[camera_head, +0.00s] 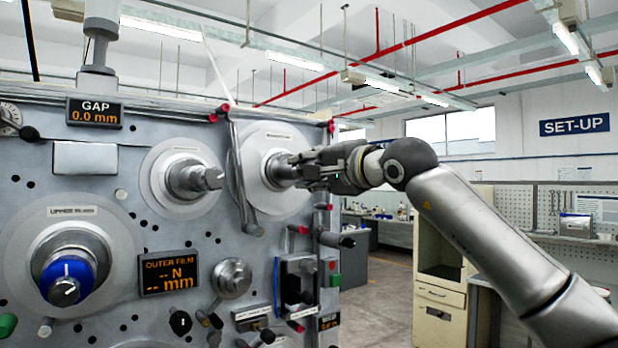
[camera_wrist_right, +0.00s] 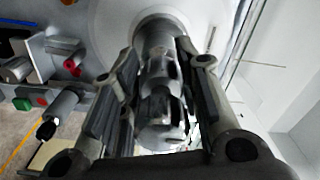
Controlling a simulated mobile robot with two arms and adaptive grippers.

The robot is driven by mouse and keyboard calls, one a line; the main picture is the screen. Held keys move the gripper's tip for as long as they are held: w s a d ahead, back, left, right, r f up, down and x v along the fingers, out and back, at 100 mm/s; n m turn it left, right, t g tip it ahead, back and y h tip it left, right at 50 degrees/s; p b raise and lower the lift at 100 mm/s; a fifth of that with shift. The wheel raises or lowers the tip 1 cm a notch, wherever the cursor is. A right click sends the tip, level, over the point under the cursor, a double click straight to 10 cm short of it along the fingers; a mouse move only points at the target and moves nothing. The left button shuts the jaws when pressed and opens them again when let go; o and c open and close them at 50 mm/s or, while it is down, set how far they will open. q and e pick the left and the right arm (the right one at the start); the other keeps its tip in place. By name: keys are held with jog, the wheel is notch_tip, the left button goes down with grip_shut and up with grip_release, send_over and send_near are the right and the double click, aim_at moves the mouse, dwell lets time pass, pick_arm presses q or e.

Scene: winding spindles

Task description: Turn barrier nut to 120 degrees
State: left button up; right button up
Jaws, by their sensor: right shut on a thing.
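The right spindle carries a metal nut (camera_head: 279,169), which I take as the barrier nut, in front of a large pale disc (camera_head: 258,140). My right gripper (camera_head: 301,170) comes in from the right and is shut on it. In the right wrist view the nut (camera_wrist_right: 162,112) lies between the two dark finger pads, one on each side, with its slotted end towards the camera. The gripper hides part of the nut in the head view, and its turn angle cannot be read. My left gripper is not in view.
A bar (camera_head: 241,180) with a knob hangs just left of the nut. Other spindles stand left: a middle one (camera_head: 192,180) and a lower one with a blue ring (camera_head: 66,277). A GAP display (camera_head: 94,113) reads 0.0 mm. Floor right of the machine is partly open.

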jog(key=m+b, duration=0.1)
jog(key=m, duration=0.3)
jog(key=shift+m+b, duration=0.3)
jog(key=shift+b, duration=0.05)
jog(key=m+b, duration=0.1)
jog(key=m, duration=0.3)
jog(key=shift+m, duration=0.3)
jog(key=m+b, duration=0.2)
jog(key=m, duration=0.2)
jog(key=shift+m, duration=0.3)
jog(key=shift+w+m+b, duration=0.1)
jog(key=shift+m+b, duration=0.4)
jog(key=shift+m, duration=1.3)
jog(key=o, duration=1)
jog(key=shift+d+r, duration=0.1)
jog(key=shift+r, duration=0.1)
jog(key=v, duration=1.2)
